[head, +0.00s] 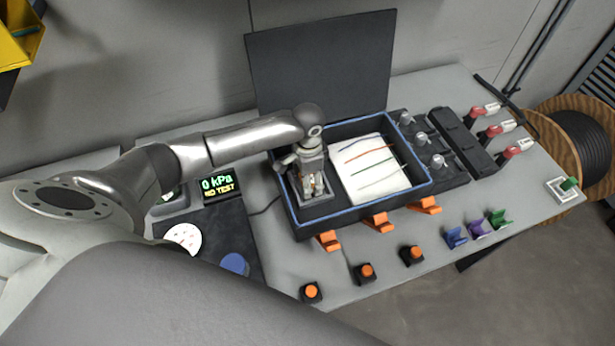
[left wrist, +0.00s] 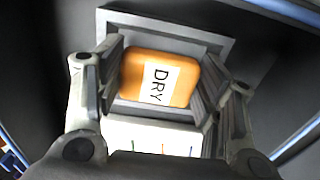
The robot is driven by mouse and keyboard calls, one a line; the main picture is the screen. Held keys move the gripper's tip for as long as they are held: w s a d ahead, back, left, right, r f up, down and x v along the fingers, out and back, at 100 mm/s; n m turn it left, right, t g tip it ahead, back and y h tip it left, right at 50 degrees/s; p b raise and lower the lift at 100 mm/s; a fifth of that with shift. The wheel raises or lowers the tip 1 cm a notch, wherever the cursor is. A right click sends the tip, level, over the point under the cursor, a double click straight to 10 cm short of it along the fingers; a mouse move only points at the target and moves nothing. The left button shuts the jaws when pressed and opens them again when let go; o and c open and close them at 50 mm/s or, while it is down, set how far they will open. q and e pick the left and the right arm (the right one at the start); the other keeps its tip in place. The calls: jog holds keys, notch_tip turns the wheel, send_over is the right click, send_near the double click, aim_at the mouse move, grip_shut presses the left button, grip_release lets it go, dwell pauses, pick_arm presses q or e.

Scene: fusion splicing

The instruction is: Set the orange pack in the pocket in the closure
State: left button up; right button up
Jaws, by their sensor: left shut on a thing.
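The orange pack (left wrist: 147,73), with a white label reading DRY, sits between the fingers of my left gripper (left wrist: 163,82) in the left wrist view. The gripper is shut on it. The pack is over or inside the grey square-framed pocket (left wrist: 218,41); I cannot tell whether it rests on the floor of the pocket. In the head view my left gripper (head: 312,185) reaches down into the left part of the blue-rimmed closure (head: 352,212), and the pack is mostly hidden there. My right gripper is not in view.
A white tray (head: 372,182) with coloured fibres fills the middle of the closure. Its dark lid (head: 322,62) stands open behind. Orange latches (head: 379,222) line the front edge. A gauge display (head: 217,186) is at the left. Coloured clips (head: 478,229) stand at the right.

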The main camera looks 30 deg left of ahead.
pick_arm(q)
jog(key=shift+f, duration=0.4)
jog(key=o, duration=1)
notch_tip(320, 180, up, 12)
jog(key=shift+s+f, duration=0.1)
dwell(0.5)
